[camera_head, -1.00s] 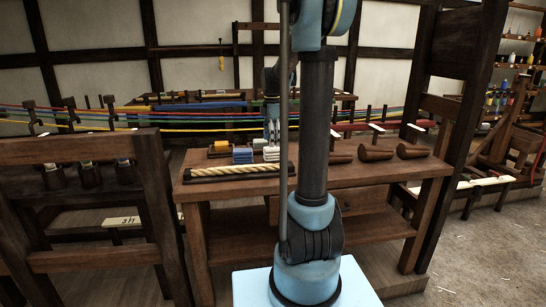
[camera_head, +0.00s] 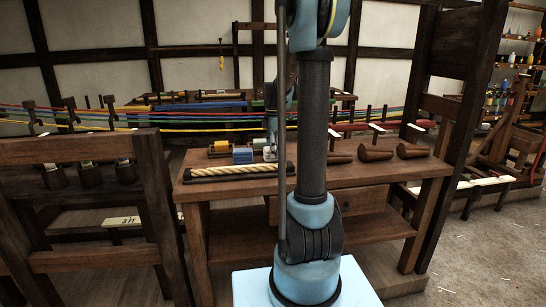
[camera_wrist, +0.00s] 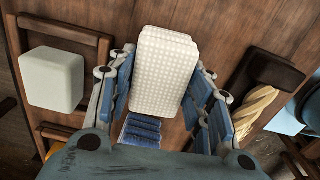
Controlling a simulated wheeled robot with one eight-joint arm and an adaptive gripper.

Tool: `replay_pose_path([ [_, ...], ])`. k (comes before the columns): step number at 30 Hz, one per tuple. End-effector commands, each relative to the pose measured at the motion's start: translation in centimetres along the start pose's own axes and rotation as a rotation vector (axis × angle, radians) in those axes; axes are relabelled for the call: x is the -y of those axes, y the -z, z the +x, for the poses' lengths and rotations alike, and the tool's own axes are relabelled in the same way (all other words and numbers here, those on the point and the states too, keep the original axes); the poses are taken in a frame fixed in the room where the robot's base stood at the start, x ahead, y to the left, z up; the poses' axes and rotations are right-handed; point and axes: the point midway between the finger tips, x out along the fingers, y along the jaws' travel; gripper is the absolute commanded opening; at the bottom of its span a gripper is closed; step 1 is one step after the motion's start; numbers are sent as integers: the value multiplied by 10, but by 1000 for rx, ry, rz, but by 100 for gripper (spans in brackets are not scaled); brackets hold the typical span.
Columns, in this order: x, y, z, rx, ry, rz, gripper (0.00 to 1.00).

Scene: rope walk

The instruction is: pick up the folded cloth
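A white folded cloth (camera_wrist: 164,72) with a waffle-like texture lies on the wooden bench (camera_head: 335,180), in the upper middle of the wrist view. My gripper (camera_wrist: 166,80) is open, with its blue-padded fingers on the left and right sides of the cloth. The fingers are close to the cloth's edges; I cannot tell whether they touch it. In the head view my gripper (camera_head: 270,146) is low over the bench, partly behind my own arm, and hides most of the cloth.
A blue ribbed stack (camera_wrist: 141,130) lies close to the cloth, partly hidden by my gripper. A pale block (camera_wrist: 52,78) sits in a wooden frame to the left. A thick rope (camera_wrist: 257,107) lies to the right. Wooden tools (camera_head: 376,153) lie on the bench's right part.

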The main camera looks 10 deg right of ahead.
Motion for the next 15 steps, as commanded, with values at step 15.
replay_pose_path([
  [15, 0, 0, -18, 0, 0, 0, 17],
])
